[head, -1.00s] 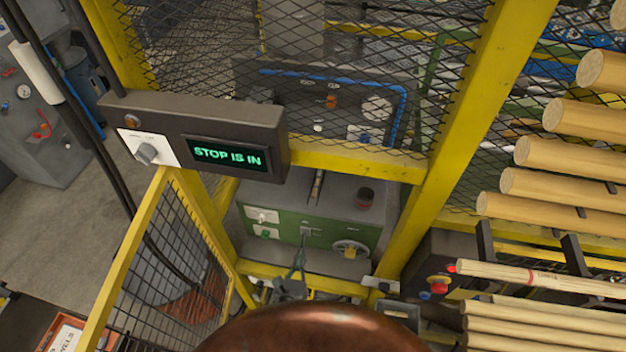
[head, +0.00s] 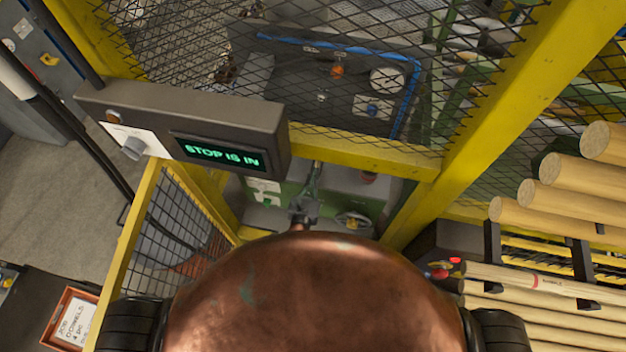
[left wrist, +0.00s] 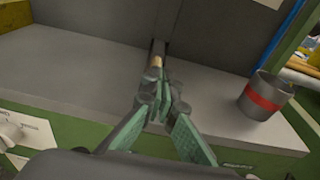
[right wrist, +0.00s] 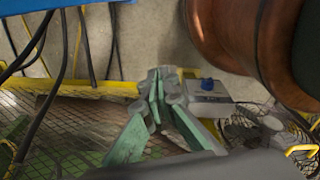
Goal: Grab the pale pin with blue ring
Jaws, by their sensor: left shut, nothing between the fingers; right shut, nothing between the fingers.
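My left gripper (head: 312,180) reaches over the grey-and-green machine (head: 345,190) behind the yellow frame. In the left wrist view my left gripper (left wrist: 160,88) is shut and empty. Just past its fingertips a small pale wooden piece (left wrist: 156,62) shows in a dark upright slot. I see no blue ring on it, and I cannot tell whether the fingers touch it. No pin with a blue ring can be made out in any view. My right gripper (right wrist: 161,78) is shut and empty above the floor; it does not show in the head view.
A grey cup with a red band (left wrist: 265,97) stands on the ledge to the right. A display box (head: 185,130) reads "STOP IS IN". Yellow posts (head: 500,110) and mesh surround the machine. Dowels (head: 560,215) lie on racks at right. A labelled box (head: 72,318) stands lower left.

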